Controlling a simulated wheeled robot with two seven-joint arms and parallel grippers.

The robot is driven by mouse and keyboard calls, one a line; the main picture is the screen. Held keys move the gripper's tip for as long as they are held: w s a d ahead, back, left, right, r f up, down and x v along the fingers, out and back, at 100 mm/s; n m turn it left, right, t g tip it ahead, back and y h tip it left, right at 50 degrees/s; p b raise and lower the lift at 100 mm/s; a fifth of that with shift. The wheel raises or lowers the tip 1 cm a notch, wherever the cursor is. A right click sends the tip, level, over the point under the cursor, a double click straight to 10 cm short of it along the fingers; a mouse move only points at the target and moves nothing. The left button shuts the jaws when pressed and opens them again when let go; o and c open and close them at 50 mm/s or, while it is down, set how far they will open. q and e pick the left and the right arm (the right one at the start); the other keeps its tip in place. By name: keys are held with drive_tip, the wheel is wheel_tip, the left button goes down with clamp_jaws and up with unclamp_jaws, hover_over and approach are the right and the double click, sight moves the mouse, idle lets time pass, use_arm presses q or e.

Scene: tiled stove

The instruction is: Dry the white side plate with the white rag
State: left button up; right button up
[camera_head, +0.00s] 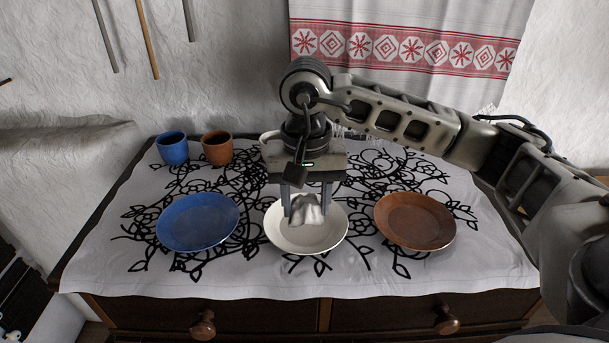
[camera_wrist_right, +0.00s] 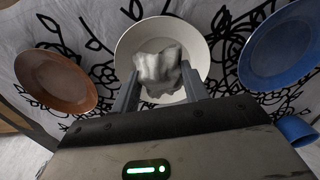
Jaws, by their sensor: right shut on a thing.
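The white side plate (camera_head: 306,240) lies in the middle of the cloth-covered chest top, between a blue plate and a brown plate. My right gripper (camera_head: 307,207) points down over it, shut on the crumpled white rag (camera_head: 305,211). The rag is low over the plate's middle and looks to be touching it. In the right wrist view the rag (camera_wrist_right: 160,72) bulges between the two fingers, with the white plate (camera_wrist_right: 135,40) around it. The part of the plate under the rag is hidden. My left gripper is not in view.
The blue plate (camera_head: 198,222) is to the left and the brown plate (camera_head: 414,220) to the right. A blue cup (camera_head: 172,148) and a brown cup (camera_head: 217,148) stand at the back left. A white cup (camera_head: 270,137) is partly hidden behind my gripper. The cloth's front edge (camera_head: 200,290) hangs over the drawers.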

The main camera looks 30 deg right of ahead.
drive_tip(key=shift+r+p, duration=0.8)
drive_tip(key=shift+r, duration=1.05)
drive_tip(key=shift+f, duration=0.1)
